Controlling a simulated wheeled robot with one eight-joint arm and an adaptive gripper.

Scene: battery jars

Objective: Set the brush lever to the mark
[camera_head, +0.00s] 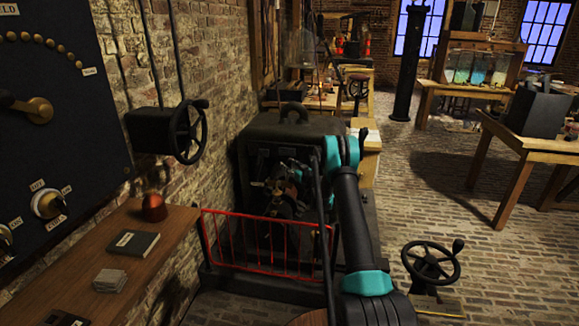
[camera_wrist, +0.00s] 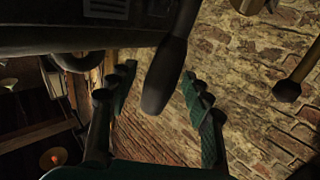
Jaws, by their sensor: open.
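My gripper (camera_wrist: 157,74) is open in the wrist view, one dark green ridged finger on each side. A dark, rounded handle (camera_wrist: 166,72) hangs down between the fingers, with a gap on each side; it looks like the brush lever. No mark can be made out. In the head view the dark machine (camera_head: 262,128) stands against the brick wall behind a red railing. My arm reaches over to it, and my gripper is hard to tell from the dark parts there.
The red railing (camera_head: 232,214) stands low in front of the machine. A wall handwheel (camera_head: 188,132) and a wooden shelf (camera_head: 165,232) are at left. A floor handwheel (camera_head: 431,264) stands at right. A brass rod with a dark knob (camera_wrist: 287,91) shows near the wall. The brick floor at right is open.

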